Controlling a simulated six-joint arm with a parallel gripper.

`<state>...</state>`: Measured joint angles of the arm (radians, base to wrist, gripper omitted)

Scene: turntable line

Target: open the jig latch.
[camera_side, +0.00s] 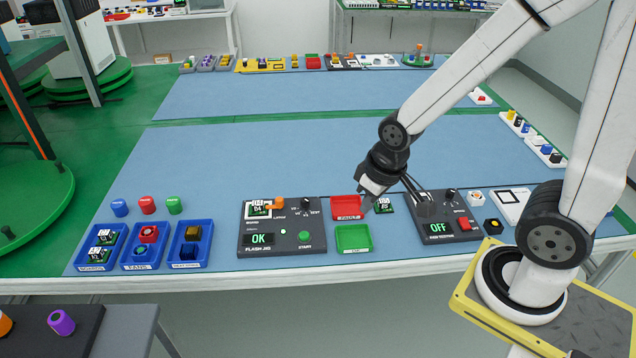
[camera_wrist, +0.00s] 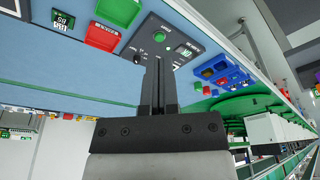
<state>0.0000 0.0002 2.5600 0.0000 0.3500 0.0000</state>
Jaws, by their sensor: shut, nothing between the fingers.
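The flash jig (camera_side: 283,242) is a dark panel on the blue table, with an OK display, a knob and a green button. A green board (camera_side: 257,209) sits in its upper left. The orange latch (camera_side: 275,204) lies at the board's right side, seemingly over its edge. My gripper (camera_side: 424,204) is shut and empty, to the right of the jig and near the fan tester. In the wrist view my fingers (camera_wrist: 158,68) are together and cover part of the jig (camera_wrist: 160,22); the latch cannot be made out there.
A red tray (camera_side: 333,207) and a green tray (camera_side: 353,250) lie just right of the jig. A loose board (camera_side: 383,205) is beside the red tray. The fan tester (camera_side: 462,236) shows OFF. Blue bins (camera_side: 168,265) stand left.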

